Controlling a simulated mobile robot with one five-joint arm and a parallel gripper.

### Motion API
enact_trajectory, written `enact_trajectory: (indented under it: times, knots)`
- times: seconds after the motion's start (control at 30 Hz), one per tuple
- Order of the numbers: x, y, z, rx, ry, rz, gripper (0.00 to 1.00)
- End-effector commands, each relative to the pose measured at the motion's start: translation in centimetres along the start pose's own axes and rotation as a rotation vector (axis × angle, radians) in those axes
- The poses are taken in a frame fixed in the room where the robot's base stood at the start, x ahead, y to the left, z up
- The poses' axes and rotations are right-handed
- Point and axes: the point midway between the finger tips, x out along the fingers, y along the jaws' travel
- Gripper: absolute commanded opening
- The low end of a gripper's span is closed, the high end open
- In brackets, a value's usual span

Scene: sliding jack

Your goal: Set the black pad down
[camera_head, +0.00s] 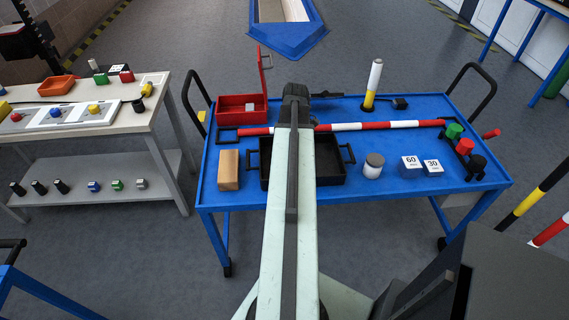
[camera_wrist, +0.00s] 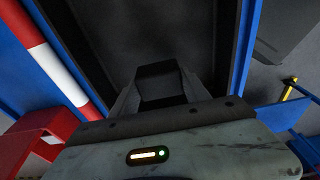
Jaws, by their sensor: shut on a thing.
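In the wrist view, my gripper (camera_wrist: 160,98) is shut on the black pad (camera_wrist: 160,76), a small dark block between the two fingers. Behind the pad is the dark inside of the black tray (camera_wrist: 112,28). I cannot tell whether the pad touches the tray floor. In the head view the black tray (camera_head: 330,187) stands on the blue table, partly behind my arm. My arm hides the gripper and the pad there.
A red-white pole (camera_head: 375,126) lies along the tray's far side. On the blue table (camera_head: 400,198) stand an open red box (camera_head: 241,108), a wooden block (camera_head: 229,170), a grey jar (camera_head: 373,166) and two white weight blocks (camera_head: 411,167).

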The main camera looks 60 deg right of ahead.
Motion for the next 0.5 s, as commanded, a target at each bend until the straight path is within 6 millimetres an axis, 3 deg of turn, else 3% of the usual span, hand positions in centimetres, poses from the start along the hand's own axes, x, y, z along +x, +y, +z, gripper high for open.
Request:
enact_trajectory:
  times: [0.23, 0.5]
  knots:
    - [3.8, 0.0, 0.6, 0.000, 0.000, 0.000, 0.11]
    - [3.5, 0.0, 0.6, 0.001, 0.000, 0.000, 0.11]
